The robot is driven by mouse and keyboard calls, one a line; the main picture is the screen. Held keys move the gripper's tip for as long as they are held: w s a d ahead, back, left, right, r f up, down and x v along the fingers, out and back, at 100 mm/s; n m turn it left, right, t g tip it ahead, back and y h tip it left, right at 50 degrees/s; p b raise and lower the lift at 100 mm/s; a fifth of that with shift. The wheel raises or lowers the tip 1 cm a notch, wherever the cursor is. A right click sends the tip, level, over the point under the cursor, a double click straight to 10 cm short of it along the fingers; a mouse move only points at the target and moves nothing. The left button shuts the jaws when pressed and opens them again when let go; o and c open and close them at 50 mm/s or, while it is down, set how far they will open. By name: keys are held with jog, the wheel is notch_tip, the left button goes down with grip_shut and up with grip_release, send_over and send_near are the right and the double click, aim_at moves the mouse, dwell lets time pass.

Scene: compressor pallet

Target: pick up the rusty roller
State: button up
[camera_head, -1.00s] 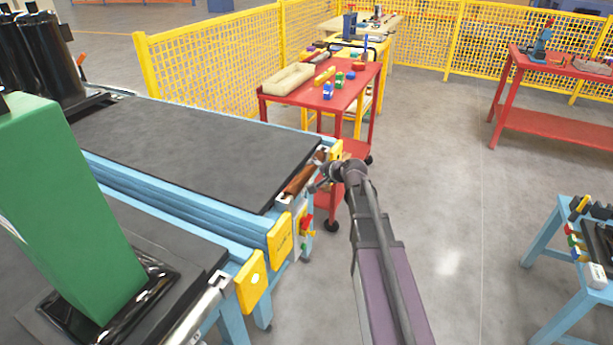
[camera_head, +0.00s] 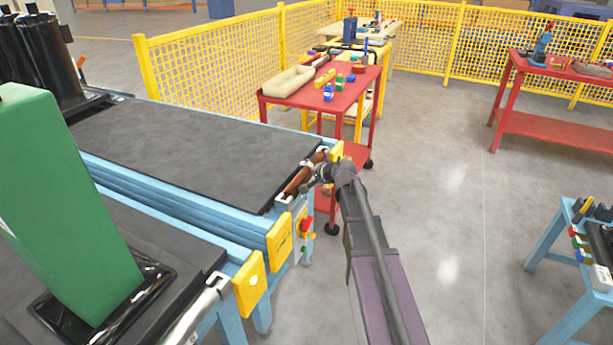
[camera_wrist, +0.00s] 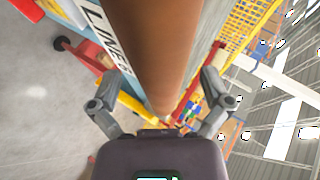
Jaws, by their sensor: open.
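The rusty roller (camera_head: 303,176) is a brown cylinder at the near end of the conveyor, between the dark belt and the yellow end brackets. In the wrist view the rusty roller (camera_wrist: 150,50) fills the top middle, very close to the camera. My gripper (camera_head: 318,174) is beside the roller in the head view, its fingers small and partly hidden. In the wrist view my gripper (camera_wrist: 160,98) is open, with one finger on each side of the roller. I cannot tell whether either finger touches it.
The blue conveyor frame (camera_head: 190,205) and yellow brackets (camera_head: 280,236) are close to my arm. A red cart (camera_head: 350,98) with a beige tray stands beyond. A green column (camera_head: 65,205) stands at left.

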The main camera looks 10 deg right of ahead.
jog(key=shift+c, duration=0.2)
grip_shut()
jog(key=shift+r, duration=0.2)
notch_tip(320, 180, up, 10)
jog(key=p, duration=1)
jog(key=shift+f, duration=0.2)
dwell(0.5)
